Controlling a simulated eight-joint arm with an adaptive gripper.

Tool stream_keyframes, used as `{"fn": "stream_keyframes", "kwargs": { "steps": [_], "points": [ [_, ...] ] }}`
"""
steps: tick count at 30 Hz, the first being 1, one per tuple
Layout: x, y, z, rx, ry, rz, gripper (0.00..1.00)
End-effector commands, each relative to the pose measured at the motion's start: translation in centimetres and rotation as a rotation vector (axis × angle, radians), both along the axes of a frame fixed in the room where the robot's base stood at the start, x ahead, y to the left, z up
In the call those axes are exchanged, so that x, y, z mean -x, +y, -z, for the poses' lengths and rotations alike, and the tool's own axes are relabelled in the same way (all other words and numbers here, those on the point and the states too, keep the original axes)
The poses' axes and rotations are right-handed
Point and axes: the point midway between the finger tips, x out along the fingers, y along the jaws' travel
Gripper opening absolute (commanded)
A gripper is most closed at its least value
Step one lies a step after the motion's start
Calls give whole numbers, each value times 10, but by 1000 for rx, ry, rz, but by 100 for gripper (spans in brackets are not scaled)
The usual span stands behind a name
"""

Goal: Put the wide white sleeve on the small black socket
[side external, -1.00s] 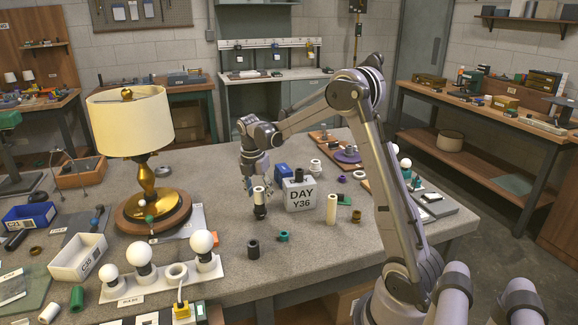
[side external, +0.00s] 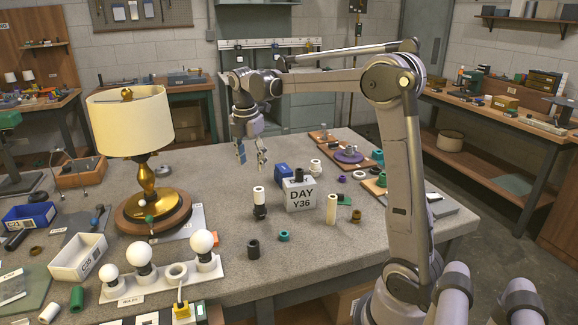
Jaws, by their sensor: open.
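A white sleeve (side external: 259,194) stands upright on top of a small black socket (side external: 260,212) near the middle of the table. The sleeve is in line with the socket and looks straight; how far down it sits cannot be told. My gripper (side external: 251,158) is above and behind them, apart from the sleeve, pointing down. Its fingers are open with nothing between them.
A white box marked DAY Y36 (side external: 300,197) and a cream tube (side external: 331,208) stand to the right. A dark cup (side external: 253,249) and a teal ring (side external: 284,236) lie in front. A lamp (side external: 130,120) stands at the left.

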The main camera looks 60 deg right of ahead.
Motion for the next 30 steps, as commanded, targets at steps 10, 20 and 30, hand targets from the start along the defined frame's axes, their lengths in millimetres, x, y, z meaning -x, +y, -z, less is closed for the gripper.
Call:
{"fn": "stream_keyframes", "kwargs": {
  "steps": [10,20,30],
  "points": [
    [49,105,-10,-97,-311,520,52],
    [112,184,19,-375,-534,1051,52],
    [145,217,48,-600,-585,1363,52]
  ]
}}
